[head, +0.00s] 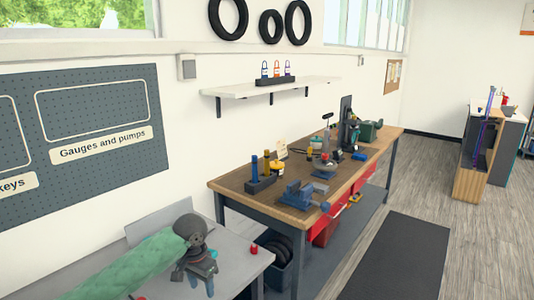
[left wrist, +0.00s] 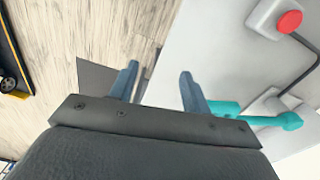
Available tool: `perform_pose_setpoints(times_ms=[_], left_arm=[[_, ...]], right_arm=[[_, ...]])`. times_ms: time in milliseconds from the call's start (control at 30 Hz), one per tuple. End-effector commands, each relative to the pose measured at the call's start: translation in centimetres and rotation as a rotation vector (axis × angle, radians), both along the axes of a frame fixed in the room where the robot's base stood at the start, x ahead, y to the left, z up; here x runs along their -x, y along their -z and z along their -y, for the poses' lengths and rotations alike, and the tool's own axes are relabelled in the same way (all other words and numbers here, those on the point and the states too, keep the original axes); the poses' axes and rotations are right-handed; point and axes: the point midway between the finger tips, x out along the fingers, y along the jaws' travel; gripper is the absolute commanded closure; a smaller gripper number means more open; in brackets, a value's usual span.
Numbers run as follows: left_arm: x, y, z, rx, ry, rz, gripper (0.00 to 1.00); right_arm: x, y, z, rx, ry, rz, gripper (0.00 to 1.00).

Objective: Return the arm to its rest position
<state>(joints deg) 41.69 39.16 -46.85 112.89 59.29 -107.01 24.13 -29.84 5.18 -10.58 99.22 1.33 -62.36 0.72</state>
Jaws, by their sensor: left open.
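My left arm, in a green sleeve, comes in from the left in the head view. My left gripper (head: 203,284) hangs at its end, fingers pointing down, over the light grey table (head: 258,262). In the left wrist view, the two blue-grey fingers of my left gripper (left wrist: 158,76) stand apart with nothing between them. Floor and the edge of the grey table show beyond the fingers. My right gripper is in neither view.
A red button (left wrist: 290,21) and a teal part (left wrist: 285,121) lie right of the fingers in the wrist view. A wooden workbench (head: 232,183) with a blue vise (head: 298,194) and tools stands beyond. A dark mat (head: 402,255) lies on open floor.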

Motion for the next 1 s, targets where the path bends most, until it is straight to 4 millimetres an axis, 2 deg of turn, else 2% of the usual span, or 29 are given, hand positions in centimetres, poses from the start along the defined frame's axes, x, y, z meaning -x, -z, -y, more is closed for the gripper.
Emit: perform_pose_setpoints(times_ms=[167, 367, 667, 1000], left_arm=[[0.2, 2.3, 1.0, 0.031, -0.003, 0.006, 0.52], [0.5, 5.7, 2.4, 0.076, -0.015, 0.021, 0.52], [2.3, 14.4, 5.1, 0.171, -0.062, 0.057, 0.52], [6.4, 24.7, 6.6, 0.233, -0.141, 0.092, 0.52]], right_arm=[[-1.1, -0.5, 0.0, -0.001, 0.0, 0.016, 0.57], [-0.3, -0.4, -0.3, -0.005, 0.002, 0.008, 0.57], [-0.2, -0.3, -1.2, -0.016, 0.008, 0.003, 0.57], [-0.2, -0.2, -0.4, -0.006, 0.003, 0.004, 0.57]])
